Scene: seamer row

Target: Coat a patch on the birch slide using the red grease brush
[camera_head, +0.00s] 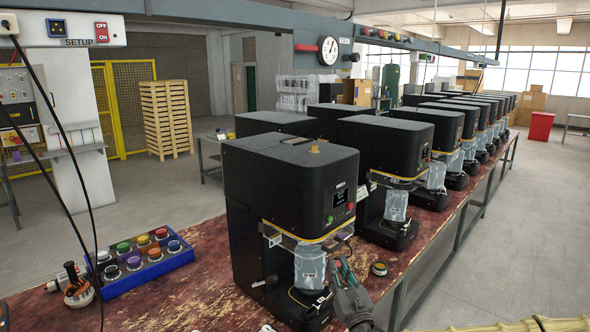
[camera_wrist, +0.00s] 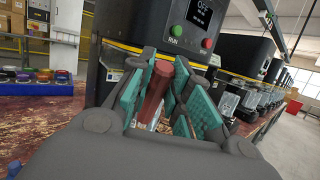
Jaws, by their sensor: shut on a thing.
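My gripper (camera_head: 345,274) is beside the front of the nearest black seamer (camera_head: 290,190), above the worn red bench. In the wrist view my gripper (camera_wrist: 160,98) is shut, with its teal pads around a dark red handle (camera_wrist: 158,85), which looks like the red grease brush. The handle stands nearly upright, leaning slightly right; its lower end and any bristles are hidden by my gripper. I cannot pick out the birch slide for sure. A small open tin (camera_head: 379,268) stands on the bench just right of my gripper.
A blue crate (camera_head: 150,272) of several colour-lidded jars stands at the left of the bench. A clear bagged cylinder (camera_head: 310,268) stands in the nearest seamer, close to my gripper. More seamers (camera_head: 385,165) line the bench behind. The aisle floor (camera_head: 500,240) at right is clear.

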